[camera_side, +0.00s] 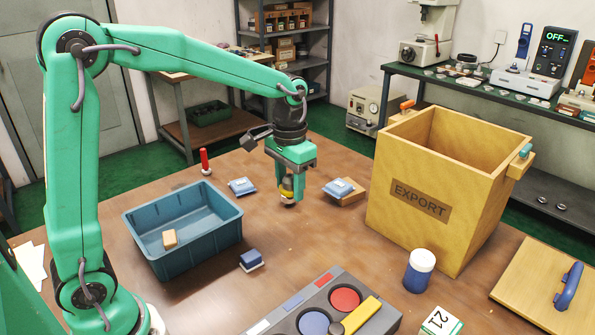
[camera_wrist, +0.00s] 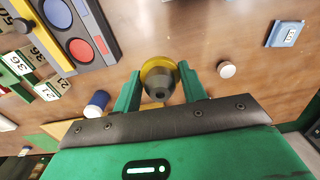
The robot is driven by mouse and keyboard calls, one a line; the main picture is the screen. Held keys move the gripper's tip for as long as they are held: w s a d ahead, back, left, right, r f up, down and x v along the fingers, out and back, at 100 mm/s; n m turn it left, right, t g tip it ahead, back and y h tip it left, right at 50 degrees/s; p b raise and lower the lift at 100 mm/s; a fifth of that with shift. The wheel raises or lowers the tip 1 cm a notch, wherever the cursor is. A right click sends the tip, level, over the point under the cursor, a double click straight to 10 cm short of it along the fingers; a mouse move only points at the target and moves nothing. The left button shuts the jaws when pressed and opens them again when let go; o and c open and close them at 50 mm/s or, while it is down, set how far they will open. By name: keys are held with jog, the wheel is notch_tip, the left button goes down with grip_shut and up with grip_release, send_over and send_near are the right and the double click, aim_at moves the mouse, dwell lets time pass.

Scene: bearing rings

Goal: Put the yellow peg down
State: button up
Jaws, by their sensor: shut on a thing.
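My gripper (camera_side: 290,179) is shut on the yellow peg (camera_side: 287,184) above the brown table, between two blue-and-white blocks. The peg has a yellow body and a dark lower end. In the wrist view the peg (camera_wrist: 158,80) sits between my green fingers (camera_wrist: 160,88), its grey end toward the camera. I cannot tell whether its lower end touches the table.
A blue bin (camera_side: 190,228) with a tan block inside stands at the left. A large yellow EXPORT crate (camera_side: 400,204) stands at the right. A panel with coloured discs (camera_side: 330,308) lies in front. A red peg (camera_side: 205,160) stands behind the bin.

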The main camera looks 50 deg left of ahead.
jog(key=s+d+f+m, duration=0.2)
jog(key=d+f+m, duration=0.1)
jog(key=d, duration=1.4)
jog(key=s+d+f+m, duration=0.1)
jog(key=d+f+m, duration=0.25)
jog(key=d, duration=1.35)
jog(key=s+d+f, duration=0.3)
jog(key=s+d, duration=0.5)
jog(key=d, duration=0.2)
jog(key=shift+m, duration=0.35)
jog(key=shift+f, duration=4.05)
jog(key=shift+f, duration=0.1)
jog(key=o, duration=1.2)
jog(key=shift+f, duration=0.1)
notch_tip(320, 180, up, 12)
jog(key=shift+r, duration=0.2)
